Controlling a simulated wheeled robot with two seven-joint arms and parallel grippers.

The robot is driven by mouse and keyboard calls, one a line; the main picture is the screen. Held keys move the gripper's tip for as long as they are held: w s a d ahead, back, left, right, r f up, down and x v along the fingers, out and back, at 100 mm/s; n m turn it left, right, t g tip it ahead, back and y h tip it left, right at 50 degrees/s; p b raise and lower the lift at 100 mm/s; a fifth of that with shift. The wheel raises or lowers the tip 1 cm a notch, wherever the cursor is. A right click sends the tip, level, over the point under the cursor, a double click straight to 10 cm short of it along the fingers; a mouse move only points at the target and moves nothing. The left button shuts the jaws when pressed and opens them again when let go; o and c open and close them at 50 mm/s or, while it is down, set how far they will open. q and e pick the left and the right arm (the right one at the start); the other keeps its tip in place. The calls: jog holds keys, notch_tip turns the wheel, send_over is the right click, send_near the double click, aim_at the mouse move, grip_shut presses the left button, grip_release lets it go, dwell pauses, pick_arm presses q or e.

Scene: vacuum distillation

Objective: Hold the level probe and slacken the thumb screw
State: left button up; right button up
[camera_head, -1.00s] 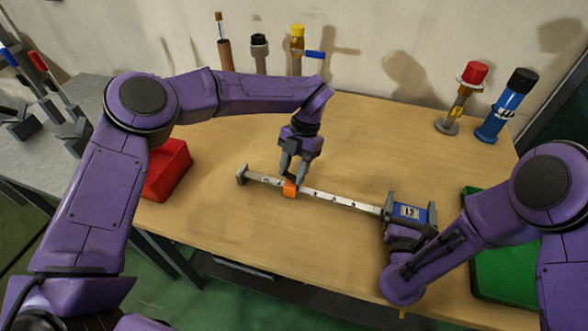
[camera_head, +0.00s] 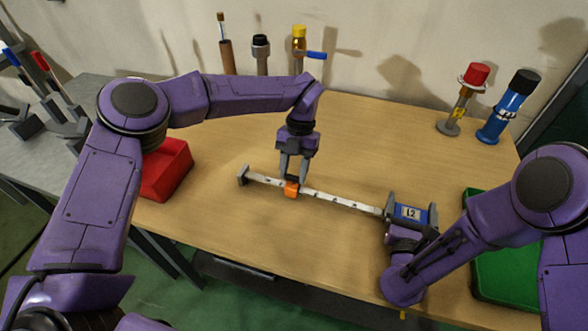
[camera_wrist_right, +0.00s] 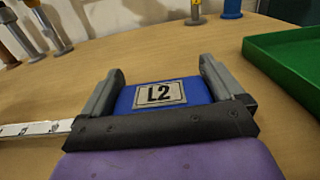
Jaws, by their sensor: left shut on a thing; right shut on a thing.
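The level probe is a long white marked rod (camera_head: 338,201) with a blue block labelled L2 (camera_head: 411,213) at its right end and a grey end piece (camera_head: 243,175) at its left. My right gripper (camera_head: 411,212) is shut on the blue block; in the right wrist view its fingers flank the block (camera_wrist_right: 160,93) on both sides. An orange piece (camera_head: 291,189), seemingly the thumb screw, sits on the rod left of its middle. My left gripper (camera_head: 291,180) points down and is shut on the orange piece. Its fingertips partly hide that piece.
A red bin (camera_head: 166,170) stands at the table's left, and a green tray (camera_head: 505,265) at the right. Several upright fittings line the back wall. A red-topped fitting (camera_head: 463,98) and a blue cylinder (camera_head: 508,108) stand at the back right. The wooden table (camera_head: 370,140) is clear behind the rod.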

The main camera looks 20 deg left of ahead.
pick_arm(q)
jog(key=o, duration=1.1)
jog(key=shift+c, duration=0.2)
jog(key=v, duration=1.2)
pick_arm(e)
jog(key=o, duration=1.2)
jog(key=shift+o, duration=0.2)
